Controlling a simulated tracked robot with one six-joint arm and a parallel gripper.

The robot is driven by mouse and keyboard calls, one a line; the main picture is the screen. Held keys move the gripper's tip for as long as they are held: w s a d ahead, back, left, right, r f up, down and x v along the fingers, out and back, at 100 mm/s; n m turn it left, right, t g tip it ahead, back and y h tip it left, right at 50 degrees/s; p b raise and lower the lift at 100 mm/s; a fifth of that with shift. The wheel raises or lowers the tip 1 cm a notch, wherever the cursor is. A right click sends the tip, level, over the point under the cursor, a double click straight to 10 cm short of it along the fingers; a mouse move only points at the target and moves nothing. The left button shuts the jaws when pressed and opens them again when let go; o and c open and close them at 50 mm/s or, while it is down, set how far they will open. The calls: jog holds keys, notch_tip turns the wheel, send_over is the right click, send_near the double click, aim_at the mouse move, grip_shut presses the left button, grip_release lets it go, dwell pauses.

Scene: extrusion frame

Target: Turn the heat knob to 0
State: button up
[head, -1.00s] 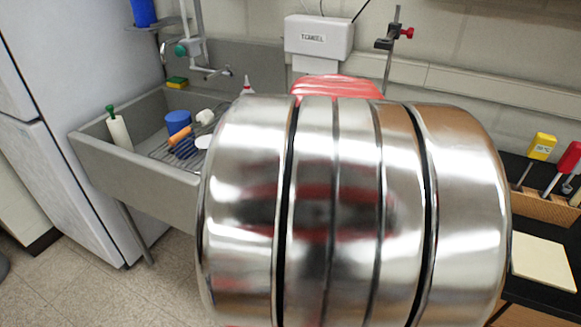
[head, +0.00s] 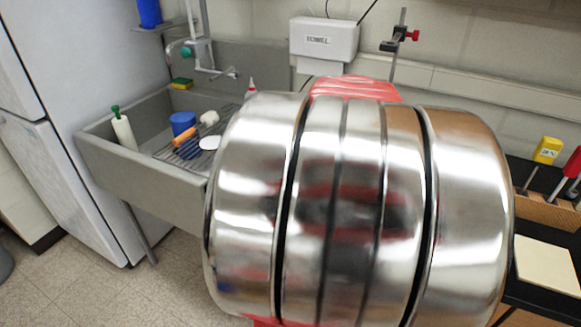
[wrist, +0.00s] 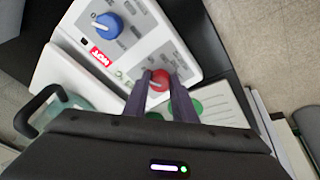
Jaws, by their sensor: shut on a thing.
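In the wrist view, a white hotplate unit (wrist: 126,52) has a blue knob (wrist: 108,27) at the upper left and a red knob (wrist: 158,80) nearer to me. Which knob is the heat knob is not readable; the small print beside them is blurred. My gripper (wrist: 159,77) has its two dark fingers on either side of the red knob and is shut on it. The red knob's pointer is not clear. In the head view my own shiny metal arm part fills the middle and hides the gripper and both knobs.
A red HOT label (wrist: 101,57) sits between the knobs. A black handle (wrist: 30,115) is at the left of the wrist view. In the head view, a grey sink (head: 135,171) stands left, a wooden tool block (head: 545,210) right. Open floor lies front left.

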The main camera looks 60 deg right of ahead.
dwell(0.3)
jog(key=o, duration=1)
jog(key=shift+o, duration=0.2)
jog(key=v, duration=1.3)
jog(key=shift+a+r, duration=0.15)
jog(key=shift+r, duration=0.15)
jog(key=shift+s, duration=0.1)
